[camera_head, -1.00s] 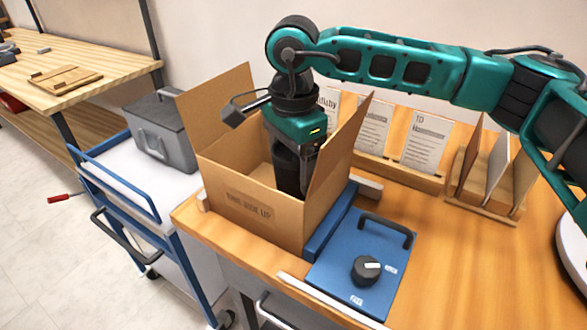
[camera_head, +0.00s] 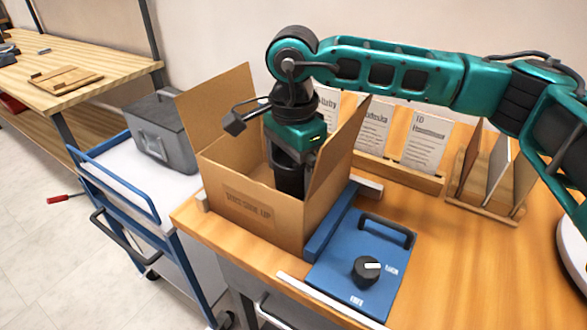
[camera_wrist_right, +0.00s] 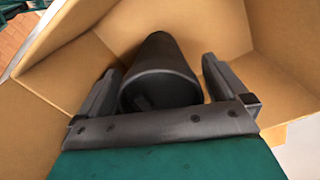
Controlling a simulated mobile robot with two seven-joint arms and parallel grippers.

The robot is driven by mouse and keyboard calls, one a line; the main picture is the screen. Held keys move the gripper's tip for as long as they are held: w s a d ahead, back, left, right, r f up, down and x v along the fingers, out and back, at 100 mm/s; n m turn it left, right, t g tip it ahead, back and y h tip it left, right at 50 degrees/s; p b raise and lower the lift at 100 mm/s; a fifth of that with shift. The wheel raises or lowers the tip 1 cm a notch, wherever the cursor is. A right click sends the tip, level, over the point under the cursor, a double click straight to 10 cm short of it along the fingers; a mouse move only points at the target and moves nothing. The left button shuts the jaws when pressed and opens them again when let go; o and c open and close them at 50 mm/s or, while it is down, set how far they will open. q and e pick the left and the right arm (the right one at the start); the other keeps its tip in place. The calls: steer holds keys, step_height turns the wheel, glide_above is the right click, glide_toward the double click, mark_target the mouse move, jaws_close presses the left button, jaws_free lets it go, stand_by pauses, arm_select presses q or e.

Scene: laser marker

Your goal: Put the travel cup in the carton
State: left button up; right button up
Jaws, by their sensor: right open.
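The carton (camera_head: 225,190) stands open on the wooden bench, its flaps up; its walls also fill the right wrist view (camera_wrist_right: 275,85). The dark travel cup (camera_head: 290,182) is inside the carton, below my right gripper. In the right wrist view the cup (camera_wrist_right: 158,62) lies between the two fingers, with a gap on each side. My right gripper (camera_wrist_right: 160,88) is open around the cup, and in the head view it (camera_head: 294,150) reaches down into the carton. The carton's front wall hides the cup's lower end. My left gripper is not in view.
A blue box with a knob and handle (camera_head: 345,275) sits right of the carton. Several cards (camera_head: 427,140) stand in wooden holders behind it. A blue cart (camera_head: 120,180) carrying a grey case (camera_head: 160,135) stands to the left.

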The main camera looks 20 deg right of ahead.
step_height(320, 180, up, 12)
steer(key=shift+r+p, duration=0.15)
steer(key=shift+p, duration=0.15)
steer(key=shift+a, duration=0.1)
stand_by(0.4)
